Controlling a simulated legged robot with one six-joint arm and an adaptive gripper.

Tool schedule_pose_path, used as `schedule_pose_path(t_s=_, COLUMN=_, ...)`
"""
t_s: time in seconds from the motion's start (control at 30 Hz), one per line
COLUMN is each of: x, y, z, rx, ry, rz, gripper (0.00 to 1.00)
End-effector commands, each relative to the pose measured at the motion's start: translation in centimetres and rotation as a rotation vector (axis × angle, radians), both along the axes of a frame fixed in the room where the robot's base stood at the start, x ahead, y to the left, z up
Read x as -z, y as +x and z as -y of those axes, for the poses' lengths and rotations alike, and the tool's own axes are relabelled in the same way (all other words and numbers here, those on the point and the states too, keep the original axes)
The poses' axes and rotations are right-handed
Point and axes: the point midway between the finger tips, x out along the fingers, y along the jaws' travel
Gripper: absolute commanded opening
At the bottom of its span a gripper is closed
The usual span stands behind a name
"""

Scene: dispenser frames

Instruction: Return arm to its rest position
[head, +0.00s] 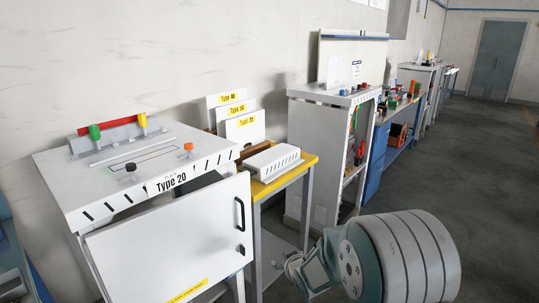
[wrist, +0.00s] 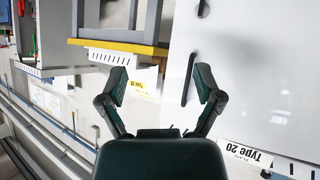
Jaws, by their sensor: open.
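My gripper (wrist: 161,82) shows in the wrist view with its two dark fingers spread apart and nothing between them. The wrist picture is turned nearly upside down. Part of my arm (head: 405,258), a grey-white cylinder with a pale teal joint, fills the lower right of the head view. The fingers cannot be made out there. The white Type 20 cabinet (head: 192,232) stands to the left of the arm in the head view. It also shows beyond the right finger in the wrist view (wrist: 270,75).
A yellow-edged table (head: 290,178) holding a slotted white box (head: 272,162) stands beside the cabinet. A tall white shelf unit (head: 318,150) and a blue workbench (head: 378,160) follow along the wall. Open grey floor (head: 490,170) lies at the right.

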Motion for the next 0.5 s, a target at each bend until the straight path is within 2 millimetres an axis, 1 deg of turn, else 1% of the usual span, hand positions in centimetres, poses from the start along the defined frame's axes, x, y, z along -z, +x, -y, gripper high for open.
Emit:
schedule_pose_path(t_s=0.03, x=-2.0, y=-0.6, z=0.8, rx=0.026, ry=-0.008, rz=-0.009, gripper=0.84)
schedule_pose_path(t_s=0.17, x=-5.5, y=-2.8, z=3.0, rx=0.095, ry=-0.025, rz=-0.060, gripper=0.84)
schedule_pose_path(t_s=0.2, x=-6.5, y=-3.6, z=3.6, rx=0.115, ry=-0.029, rz=-0.077, gripper=0.84)
schedule_pose_path(t_s=0.3, x=-8.9, y=-5.8, z=5.0, rx=0.165, ry=-0.035, rz=-0.118, gripper=0.84)
schedule_pose_path(t_s=0.37, x=-10.2, y=-7.3, z=5.8, rx=0.193, ry=-0.037, rz=-0.143, gripper=0.84)
schedule_pose_path(t_s=0.5, x=-12.9, y=-11.1, z=7.5, rx=0.256, ry=-0.033, rz=-0.205, gripper=0.84)
